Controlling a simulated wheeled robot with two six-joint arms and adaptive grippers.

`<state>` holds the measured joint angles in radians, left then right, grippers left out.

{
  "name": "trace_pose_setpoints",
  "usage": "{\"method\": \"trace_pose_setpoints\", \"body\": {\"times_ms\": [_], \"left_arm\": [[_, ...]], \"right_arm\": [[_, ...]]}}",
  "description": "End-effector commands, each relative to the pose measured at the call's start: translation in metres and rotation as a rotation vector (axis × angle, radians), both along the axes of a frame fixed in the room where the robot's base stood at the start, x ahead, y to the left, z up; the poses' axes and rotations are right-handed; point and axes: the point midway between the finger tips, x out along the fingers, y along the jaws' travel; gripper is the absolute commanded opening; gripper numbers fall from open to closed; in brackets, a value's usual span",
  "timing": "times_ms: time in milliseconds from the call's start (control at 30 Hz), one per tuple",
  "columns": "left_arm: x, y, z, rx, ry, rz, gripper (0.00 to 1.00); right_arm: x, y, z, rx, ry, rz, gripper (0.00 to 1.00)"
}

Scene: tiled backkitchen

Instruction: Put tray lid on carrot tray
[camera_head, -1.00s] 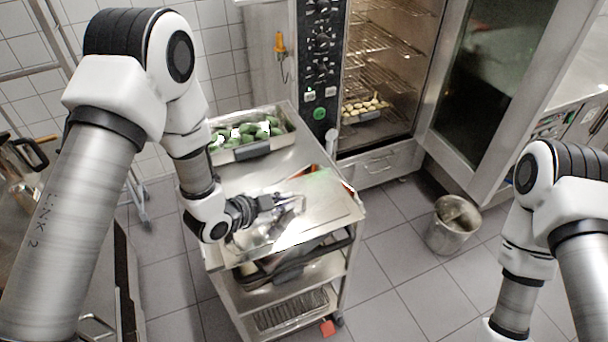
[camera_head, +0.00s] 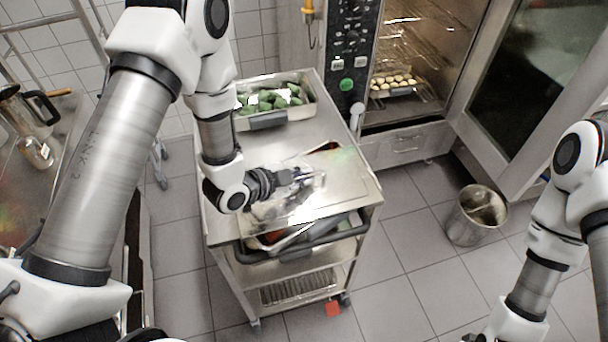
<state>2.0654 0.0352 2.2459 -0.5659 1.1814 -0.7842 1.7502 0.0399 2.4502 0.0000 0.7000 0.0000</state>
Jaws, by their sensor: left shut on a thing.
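The shiny metal tray lid (camera_head: 335,190) is a flat sheet over the near part of the cart top. My left gripper (camera_head: 306,176) is shut on it near the middle, probably by its handle, which glare and the fingers blur. Below the lid, the carrot tray (camera_head: 297,250) shows only in part at the cart's near edge. A little orange shows there, and a dark reddish gap shows at the lid's far edge. The lid hides most of the tray, and I cannot tell whether they touch. My right gripper is out of view; only its arm shows at the right.
A tray of green vegetables (camera_head: 300,112) stands at the back of the cart (camera_head: 318,138). An oven (camera_head: 410,60) stands open behind, with its door to the right. A metal bin (camera_head: 475,215) is on the floor. A counter (camera_head: 40,190) is at the left.

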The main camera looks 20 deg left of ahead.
Motion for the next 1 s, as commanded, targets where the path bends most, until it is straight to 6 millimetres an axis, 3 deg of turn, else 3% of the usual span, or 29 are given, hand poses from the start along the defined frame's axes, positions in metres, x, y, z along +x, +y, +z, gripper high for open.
{"method": "trace_pose_setpoints", "body": {"times_ms": [33,100,367,533,767,900,933,1000], "left_arm": [[0.000,0.000,-0.002,0.000,0.000,0.000,0.14],[0.000,0.000,-0.001,0.000,0.000,0.000,0.36],[0.000,0.000,-0.001,0.000,0.000,0.000,0.36],[-0.002,0.002,0.010,-0.001,0.001,0.002,0.36],[-0.043,0.030,0.035,-0.009,-0.001,0.008,0.36],[-0.068,0.046,0.056,-0.010,0.000,0.006,0.36],[-0.070,0.047,0.067,-0.006,0.004,0.002,0.36],[-0.075,0.050,0.071,-0.005,0.006,0.001,0.36]], "right_arm": [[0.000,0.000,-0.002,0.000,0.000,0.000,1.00],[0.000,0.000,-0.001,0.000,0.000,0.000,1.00],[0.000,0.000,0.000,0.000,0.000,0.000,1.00],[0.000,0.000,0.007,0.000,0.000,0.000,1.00],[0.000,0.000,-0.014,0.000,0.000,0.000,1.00],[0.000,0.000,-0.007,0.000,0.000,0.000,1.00],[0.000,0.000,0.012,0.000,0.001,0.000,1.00],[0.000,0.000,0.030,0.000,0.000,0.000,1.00]]}}
